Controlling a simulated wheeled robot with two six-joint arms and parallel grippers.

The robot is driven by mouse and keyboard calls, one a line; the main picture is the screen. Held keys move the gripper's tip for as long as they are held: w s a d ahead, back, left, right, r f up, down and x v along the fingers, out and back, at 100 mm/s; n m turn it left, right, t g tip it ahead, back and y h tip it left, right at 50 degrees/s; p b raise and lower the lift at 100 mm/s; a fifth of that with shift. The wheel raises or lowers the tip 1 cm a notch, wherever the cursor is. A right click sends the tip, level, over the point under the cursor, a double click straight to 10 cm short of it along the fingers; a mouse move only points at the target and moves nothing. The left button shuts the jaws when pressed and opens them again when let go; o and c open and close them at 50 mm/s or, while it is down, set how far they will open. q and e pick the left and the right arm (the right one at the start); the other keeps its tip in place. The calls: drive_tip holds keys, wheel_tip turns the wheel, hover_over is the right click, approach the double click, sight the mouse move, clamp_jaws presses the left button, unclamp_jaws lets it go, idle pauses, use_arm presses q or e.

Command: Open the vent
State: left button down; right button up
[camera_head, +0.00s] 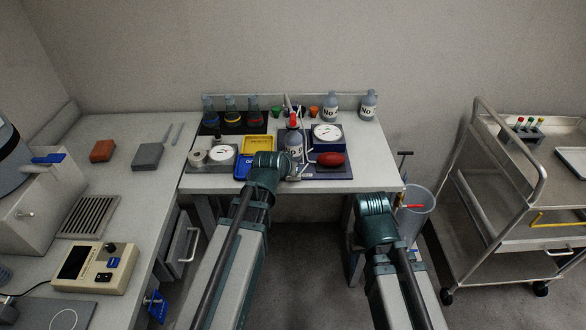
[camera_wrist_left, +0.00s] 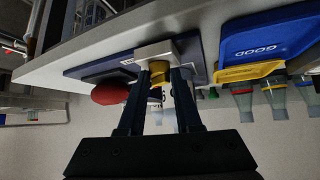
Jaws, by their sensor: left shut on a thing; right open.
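My left gripper (camera_head: 294,178) is at the front edge of the back table, below the white wash bottle (camera_head: 293,146). In the left wrist view its two fingers (camera_wrist_left: 157,80) are closed on a small yellow part, with a silver block (camera_wrist_left: 157,50) at its end. I cannot tell whether this belongs to the vent. My right gripper (camera_head: 375,204) is open and empty in front of the table's right end; its fingertips are hard to see. No part is plainly recognisable as a vent. A grey machine with a blue lever (camera_head: 48,158) stands at the far left.
A beige control box (camera_head: 94,268) is on the left bench. A steel cart (camera_head: 500,190) stands right. The floor between is open.

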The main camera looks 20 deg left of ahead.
use_arm(q)
drive_tip(key=m+h, duration=0.1)
drive_tip(key=m, duration=0.1)
drive_tip(key=m+h, duration=0.1)
drive_tip(key=h, duration=0.1)
drive_tip(key=shift+w+a+m+g, duration=0.1)
drive_tip(key=shift+a+m+g, duration=0.2)
drive_tip(key=shift+a+m, duration=0.1)
drive_tip(key=shift+m+h, duration=0.3)
drive_tip(key=shift+m, duration=0.2)
drive_tip(key=shift+m+g, duration=0.3)
drive_tip(key=c, duration=0.6)
unclamp_jaws()
drive_tip(key=p+v, duration=0.9)
drive_tip(key=v, duration=0.4)
drive_tip(key=shift+s+a+r+p, duration=0.15)
drive_tip(key=shift+s+a+p, duration=0.1)
drive_tip(key=shift+a+p, duration=0.15)
